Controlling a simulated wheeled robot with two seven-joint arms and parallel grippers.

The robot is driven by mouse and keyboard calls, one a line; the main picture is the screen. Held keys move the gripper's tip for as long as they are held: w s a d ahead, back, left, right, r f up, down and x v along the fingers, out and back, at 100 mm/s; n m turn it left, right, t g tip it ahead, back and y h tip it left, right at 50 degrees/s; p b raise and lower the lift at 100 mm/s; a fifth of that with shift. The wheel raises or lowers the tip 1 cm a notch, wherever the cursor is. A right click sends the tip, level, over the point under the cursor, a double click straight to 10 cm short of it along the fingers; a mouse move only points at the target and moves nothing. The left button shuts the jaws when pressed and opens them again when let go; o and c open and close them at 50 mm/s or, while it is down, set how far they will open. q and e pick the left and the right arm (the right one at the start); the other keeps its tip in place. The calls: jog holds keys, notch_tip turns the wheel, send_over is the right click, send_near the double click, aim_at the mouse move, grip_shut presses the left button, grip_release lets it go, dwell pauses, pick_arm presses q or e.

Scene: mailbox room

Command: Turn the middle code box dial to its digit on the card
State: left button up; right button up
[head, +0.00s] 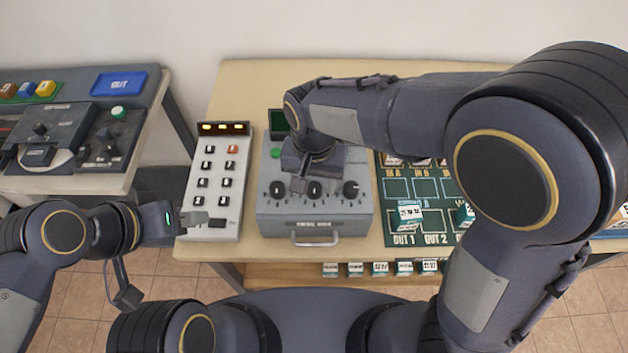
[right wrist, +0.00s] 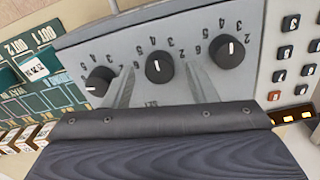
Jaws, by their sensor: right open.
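The grey code box (head: 340,226) stands on the wooden table with a row of three black dials on its sloped face. The middle dial (head: 314,188) also shows in the right wrist view (right wrist: 159,67), with its white line running roughly up and down there. My right gripper (head: 308,176) is open above the box. In the right wrist view its fingers (right wrist: 158,84) reach toward the middle dial, one on each side, without visible grip. My left gripper (head: 192,221) is by the keypad's lower edge; its jaw opening is unclear. I cannot make out a readable digit card.
A white keypad (head: 203,222) with lit amber lamps stands left of the box. A green sorting board (head: 397,188) with small cubes lies to its right. A side table (head: 122,178) with a blue OUT tray (head: 119,82) is at the left.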

jog(key=shift+f, duration=0.5)
jog(key=shift+c, duration=0.4)
jog(key=c, duration=0.9)
jog(key=shift+n, duration=0.4)
jog(key=n, duration=0.3)
jog(key=shift+n, duration=2)
